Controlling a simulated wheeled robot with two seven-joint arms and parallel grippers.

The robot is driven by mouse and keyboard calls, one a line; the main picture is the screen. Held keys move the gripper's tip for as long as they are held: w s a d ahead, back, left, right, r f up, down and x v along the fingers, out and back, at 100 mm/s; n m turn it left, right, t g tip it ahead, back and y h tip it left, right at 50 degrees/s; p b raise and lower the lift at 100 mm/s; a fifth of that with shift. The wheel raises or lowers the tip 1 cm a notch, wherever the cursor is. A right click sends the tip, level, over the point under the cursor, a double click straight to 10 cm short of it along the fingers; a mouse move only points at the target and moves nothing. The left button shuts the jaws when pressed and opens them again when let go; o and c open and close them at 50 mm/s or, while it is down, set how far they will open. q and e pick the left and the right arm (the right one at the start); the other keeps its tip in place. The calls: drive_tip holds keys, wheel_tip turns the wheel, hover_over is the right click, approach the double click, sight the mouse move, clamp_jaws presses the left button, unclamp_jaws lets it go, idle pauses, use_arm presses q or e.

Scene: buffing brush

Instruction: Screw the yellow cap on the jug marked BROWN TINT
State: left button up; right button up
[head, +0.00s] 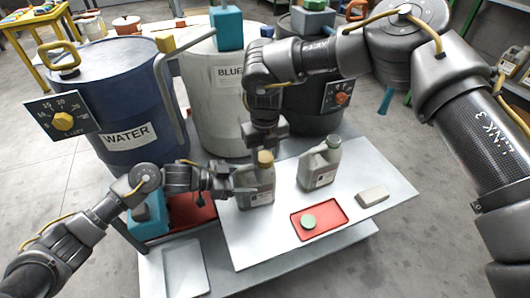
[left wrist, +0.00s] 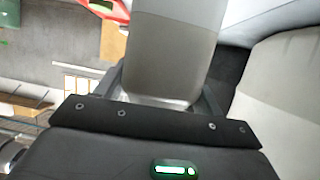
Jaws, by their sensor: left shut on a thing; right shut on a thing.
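A grey jug (head: 256,190) stands upright on the light board, its label too small to read. My left gripper (head: 243,190) is shut on this jug's body from the left. The left wrist view shows the grey jug body (left wrist: 175,50) between the fingers. A yellow cap (head: 265,157) sits at the top of this jug. My right gripper (head: 266,148) comes down from above and is shut on the cap. Whether the cap's thread is engaged is hidden.
A second grey jug (head: 320,165) stands to the right, uncapped as far as I can tell. A red tray (head: 335,212) holds a green cap (head: 308,222), near a pale block (head: 372,195). Large WATER (head: 110,100) and BLUE (head: 215,110) drums stand behind. The board's front left is clear.

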drive_tip(key=m, duration=0.5)
drive_tip(key=o, duration=1.2)
wheel_tip(320, 180, up, 12)
drive_tip(key=shift+f, duration=0.1)
use_arm(q)
drive_tip(key=o, duration=2)
drive_tip(key=shift+c, duration=0.2)
